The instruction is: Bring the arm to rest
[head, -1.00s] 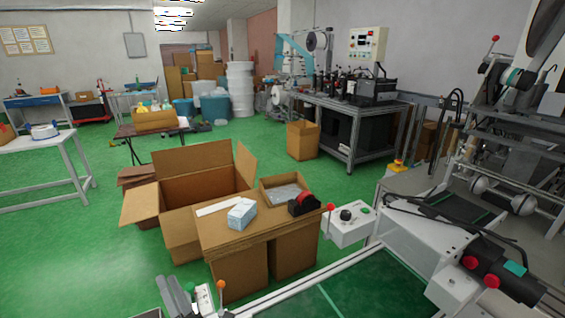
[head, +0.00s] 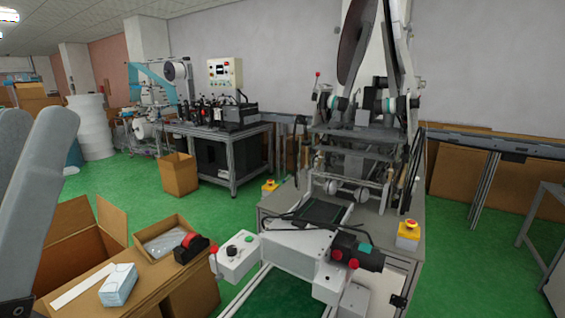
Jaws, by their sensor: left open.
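My left gripper (head: 33,130) shows large and close at the left edge of the head view as pale grey parts, cut off by the frame. It is open and I see nothing held in it. It stands in front of the open cardboard box and hides part of it. My right gripper is not in view.
A cardboard table (head: 150,292) at lower left bears a blue-white pack (head: 118,285), a tape dispenser (head: 190,247) and a shallow tray (head: 148,231). An open cardboard box (head: 68,243) stands behind it. A machine with a white control box (head: 237,257) fills the centre right.

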